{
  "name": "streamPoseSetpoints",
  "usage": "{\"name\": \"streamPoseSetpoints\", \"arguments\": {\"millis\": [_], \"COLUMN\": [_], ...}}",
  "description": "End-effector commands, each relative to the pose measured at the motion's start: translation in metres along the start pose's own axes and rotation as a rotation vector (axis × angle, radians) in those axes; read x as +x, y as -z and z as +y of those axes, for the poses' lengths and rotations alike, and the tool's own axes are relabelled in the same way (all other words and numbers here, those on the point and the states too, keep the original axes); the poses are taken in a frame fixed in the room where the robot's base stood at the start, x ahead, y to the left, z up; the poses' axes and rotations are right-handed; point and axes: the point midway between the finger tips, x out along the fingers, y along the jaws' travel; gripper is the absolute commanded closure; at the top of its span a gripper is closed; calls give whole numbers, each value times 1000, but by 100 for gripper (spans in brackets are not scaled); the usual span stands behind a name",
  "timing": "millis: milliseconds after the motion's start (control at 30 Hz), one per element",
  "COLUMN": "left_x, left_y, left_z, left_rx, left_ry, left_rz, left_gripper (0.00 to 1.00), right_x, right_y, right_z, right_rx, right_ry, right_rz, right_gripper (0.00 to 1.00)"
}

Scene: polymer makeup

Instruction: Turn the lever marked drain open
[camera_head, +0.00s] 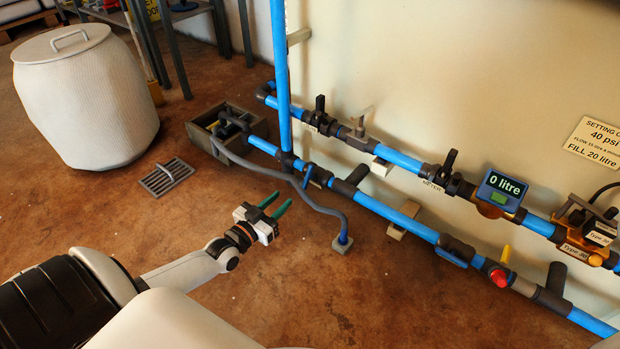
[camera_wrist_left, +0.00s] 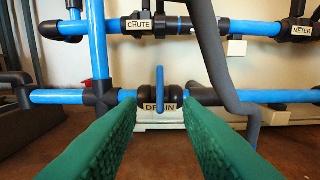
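The drain lever (camera_head: 308,174) is a small blue handle on a black valve in the lower blue pipe, left of centre. In the left wrist view the same lever (camera_wrist_left: 160,88) looks upright, across the pipe, above a DRAIN label (camera_wrist_left: 160,104). My left gripper (camera_head: 283,203) has green fingers and is open and empty, in front of and apart from the lever. In the left wrist view the lever shows between the two fingers (camera_wrist_left: 160,110), with nothing touching it. My right gripper is not in view.
A grey hose (camera_head: 300,187) curves down past the drain valve to a floor fitting; it also passes just right of the lever in the left wrist view (camera_wrist_left: 215,70). The upper pipe carries other valves (camera_head: 320,117) and a meter reading 0 litre (camera_head: 500,190). A floor grate (camera_head: 167,176) and white lidded bin stand left.

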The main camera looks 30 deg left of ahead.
Motion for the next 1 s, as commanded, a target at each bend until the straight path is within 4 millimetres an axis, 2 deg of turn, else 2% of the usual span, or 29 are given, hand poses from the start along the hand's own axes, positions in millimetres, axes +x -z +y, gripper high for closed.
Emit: {"name": "streamPoseSetpoints", "arguments": {"millis": [400, 533, 700, 1000], "left_x": [80, 98, 109, 111], "left_y": [5, 4, 2, 0], "left_z": [0, 0, 0, 0], "left_rx": [-1, 0, 0, 0], "left_ry": [1, -1, 0, 0], "left_rz": [-5, -3, 0, 1], "left_gripper": [67, 67, 67, 67], "right_x": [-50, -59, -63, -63], "right_y": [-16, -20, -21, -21], "right_z": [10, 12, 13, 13], "right_rx": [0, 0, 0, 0], "right_ry": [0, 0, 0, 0], "right_rz": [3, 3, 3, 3], "right_gripper": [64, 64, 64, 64]}}
